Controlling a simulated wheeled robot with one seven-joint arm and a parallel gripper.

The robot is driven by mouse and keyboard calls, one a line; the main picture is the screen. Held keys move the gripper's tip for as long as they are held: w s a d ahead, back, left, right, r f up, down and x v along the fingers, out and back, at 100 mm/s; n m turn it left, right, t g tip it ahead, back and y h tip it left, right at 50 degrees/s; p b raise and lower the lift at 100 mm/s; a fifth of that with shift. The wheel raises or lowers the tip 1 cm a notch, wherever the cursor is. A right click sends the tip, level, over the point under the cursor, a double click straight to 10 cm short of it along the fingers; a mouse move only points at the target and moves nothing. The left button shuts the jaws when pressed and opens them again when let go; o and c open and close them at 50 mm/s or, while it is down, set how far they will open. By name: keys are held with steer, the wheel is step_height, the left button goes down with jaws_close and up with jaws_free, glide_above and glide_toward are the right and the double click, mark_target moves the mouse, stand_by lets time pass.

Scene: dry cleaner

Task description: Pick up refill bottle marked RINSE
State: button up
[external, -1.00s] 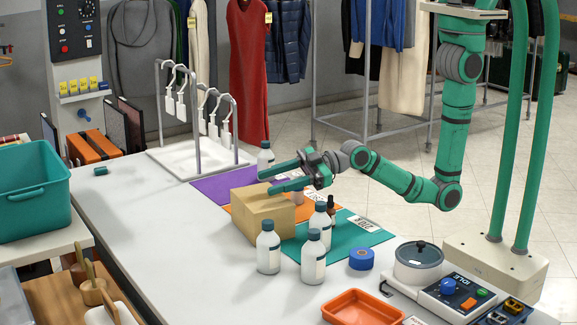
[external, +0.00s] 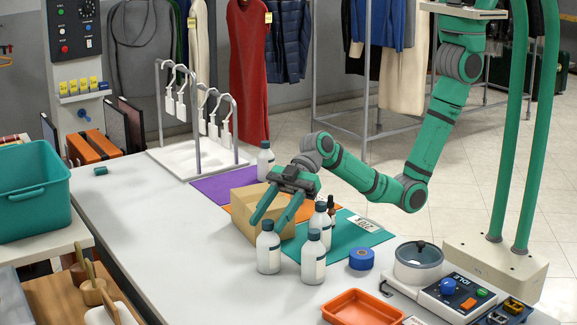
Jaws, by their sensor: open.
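Several white bottles with grey-teal caps stand on the white counter. One (external: 268,252) is at the front left and another (external: 313,262) is to its right. A third (external: 322,222) is behind them on the teal mat, and one more (external: 264,163) stands at the back by the purple mat. Their labels are too small to read, so I cannot tell which is marked RINSE. My gripper (external: 267,222) is open and empty, tilted down. In the picture its fingertips lie on either side of the front-left bottle's cap; I cannot tell the depth gap.
A cardboard box (external: 238,211) stands just left of and behind the gripper. A small dark dropper bottle (external: 331,207) is close to the third bottle. A blue tape roll (external: 361,259), orange tray (external: 360,308) and lidded pot (external: 418,265) are to the right.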

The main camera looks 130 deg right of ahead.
mark_target(265, 227)
steer(key=shift+x, duration=2.8)
steer(key=shift+a, duration=0.15)
jaws_close()
